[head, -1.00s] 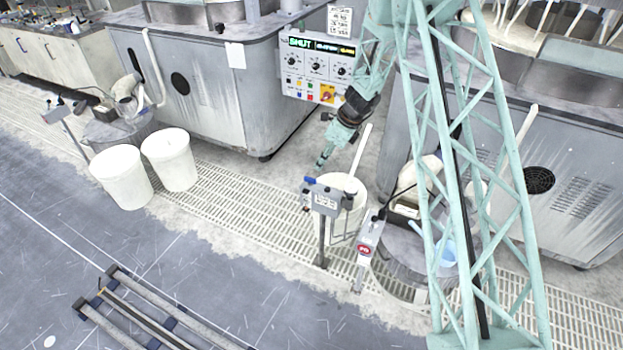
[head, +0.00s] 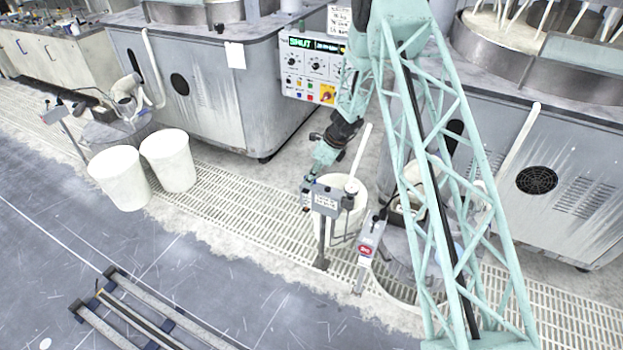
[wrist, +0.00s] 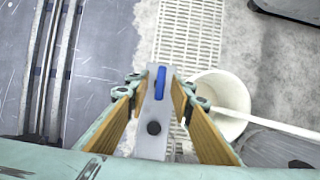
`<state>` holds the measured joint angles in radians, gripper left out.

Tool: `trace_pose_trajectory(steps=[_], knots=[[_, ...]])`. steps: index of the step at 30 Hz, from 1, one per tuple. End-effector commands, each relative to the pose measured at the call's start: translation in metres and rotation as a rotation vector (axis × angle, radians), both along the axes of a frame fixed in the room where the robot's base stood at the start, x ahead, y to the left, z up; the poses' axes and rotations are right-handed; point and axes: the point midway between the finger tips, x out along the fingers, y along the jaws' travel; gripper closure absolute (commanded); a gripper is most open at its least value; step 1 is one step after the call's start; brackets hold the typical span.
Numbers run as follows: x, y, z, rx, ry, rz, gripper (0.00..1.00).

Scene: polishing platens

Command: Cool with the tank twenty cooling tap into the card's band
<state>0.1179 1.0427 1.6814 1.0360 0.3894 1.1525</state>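The cooling tap is a grey box (head: 327,203) on a post with a small card on its front; I cannot read the number. From above, in the wrist view, the box (wrist: 151,142) carries a blue lever (wrist: 159,83) and a dark round knob. My gripper (wrist: 160,88) is open, its two tan-padded fingers on either side of the blue lever, with gaps visible. In the head view my gripper (head: 307,193) is at the left end of the tap box and hides the lever. A control panel (head: 312,68) behind shows green "SHUT"; its right side is hidden by my arm.
A white bucket (head: 340,184) with a pale pipe stands right behind the tap; it also shows in the wrist view (wrist: 228,100). A post with a red sign (head: 366,250) stands to the right. Two white bins (head: 120,180) stand left.

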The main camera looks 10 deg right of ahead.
Motion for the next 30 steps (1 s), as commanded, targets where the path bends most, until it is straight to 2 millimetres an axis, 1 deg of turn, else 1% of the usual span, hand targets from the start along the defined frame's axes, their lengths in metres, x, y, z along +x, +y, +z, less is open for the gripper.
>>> trace_pose_trajectory(steps=[12, 19, 30], knots=[[0.0014, 0.0009, -0.003, -0.001, -0.001, 0.0, 0.78], [0.0012, 0.0009, -0.0031, 0.0, 0.0, -0.001, 0.99], [0.0017, 0.0005, -0.0024, 0.0, -0.001, 0.02, 1.0]])
